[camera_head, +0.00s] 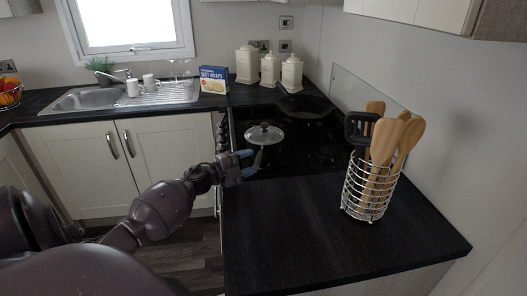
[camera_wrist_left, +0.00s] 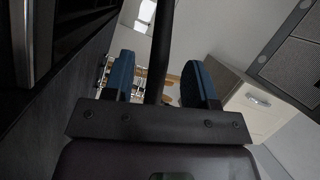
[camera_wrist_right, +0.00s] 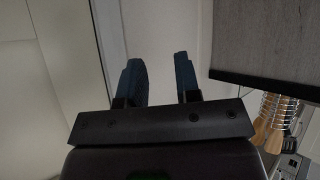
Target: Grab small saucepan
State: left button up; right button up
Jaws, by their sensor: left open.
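The small saucepan (camera_head: 264,132) sits on the black hob in the head view, with a glass lid on it. Its handle points toward the front of the worktop. My left gripper (camera_head: 247,163) is at this handle, with its fingers open. In the left wrist view the dark handle (camera_wrist_left: 160,45) runs between the two blue fingers, with a gap on each side. My right gripper (camera_wrist_right: 160,75) shows only in the right wrist view, open with nothing between its fingers.
A wire utensil holder (camera_head: 368,190) with wooden spoons stands on the worktop right of the pan. Three cream canisters (camera_head: 269,70) and a blue box (camera_head: 214,79) stand behind. The front worktop (camera_head: 290,235) is clear.

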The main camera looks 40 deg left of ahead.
aim_at(257, 159)
pick_arm(q)
jog(key=shift+x, duration=1.6)
jog(key=shift+f, duration=0.1)
grip_shut()
jog(key=shift+a, duration=0.1)
